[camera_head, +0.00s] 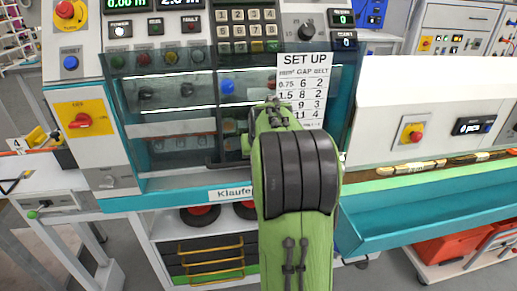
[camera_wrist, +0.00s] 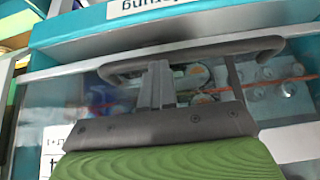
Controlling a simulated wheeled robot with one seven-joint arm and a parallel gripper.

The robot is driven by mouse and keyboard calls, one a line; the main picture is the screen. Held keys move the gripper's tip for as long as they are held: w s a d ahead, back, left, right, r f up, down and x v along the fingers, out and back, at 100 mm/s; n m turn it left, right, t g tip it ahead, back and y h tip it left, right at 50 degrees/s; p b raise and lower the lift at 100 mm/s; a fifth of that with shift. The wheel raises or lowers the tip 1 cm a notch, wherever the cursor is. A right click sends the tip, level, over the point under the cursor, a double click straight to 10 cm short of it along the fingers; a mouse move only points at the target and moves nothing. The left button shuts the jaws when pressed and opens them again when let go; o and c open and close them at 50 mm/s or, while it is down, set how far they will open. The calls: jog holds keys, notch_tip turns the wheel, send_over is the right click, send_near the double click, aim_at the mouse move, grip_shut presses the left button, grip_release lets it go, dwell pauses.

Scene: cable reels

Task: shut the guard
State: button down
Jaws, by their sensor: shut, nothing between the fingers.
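The guard (camera_head: 180,122) is a clear, dark-tinted panel across the front of the machine, with knobs and fittings visible through it. Its lower edge is near the teal sill above the name label; I cannot tell whether a gap is left. A dark bar handle (camera_wrist: 225,48) with bent ends runs along the guard in the wrist view. My gripper (camera_wrist: 158,75) is shut and empty, its fingertips at the handle bar; I cannot tell whether they touch it. In the head view my green arm hides the fingertips and part of the guard's right side.
A set-up card (camera_head: 303,88) hangs at the panel's upper right. A teal trough (camera_head: 430,205) projects at the right. A red rotary switch (camera_head: 82,121) is on the left of the machine. Grey floor shows at the lower left.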

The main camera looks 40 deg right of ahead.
notch_tip(320, 180, down, 8)
jog(key=b, duration=0.4)
jog(key=shift+r, duration=0.15)
jog(key=shift+a, duration=0.1)
jog(key=r+p, duration=0.3)
jog(key=w+r+p, duration=0.1)
jog(key=r, duration=0.1)
jog(key=shift+d+r, duration=0.15)
jog(key=shift+d, duration=0.1)
jog(key=p+v, duration=0.1)
jog(key=v, duration=0.8)
jog(key=shift+s+p, duration=0.25)
jog(key=shift+p, duration=0.15)
jog(key=shift+a, duration=0.2)
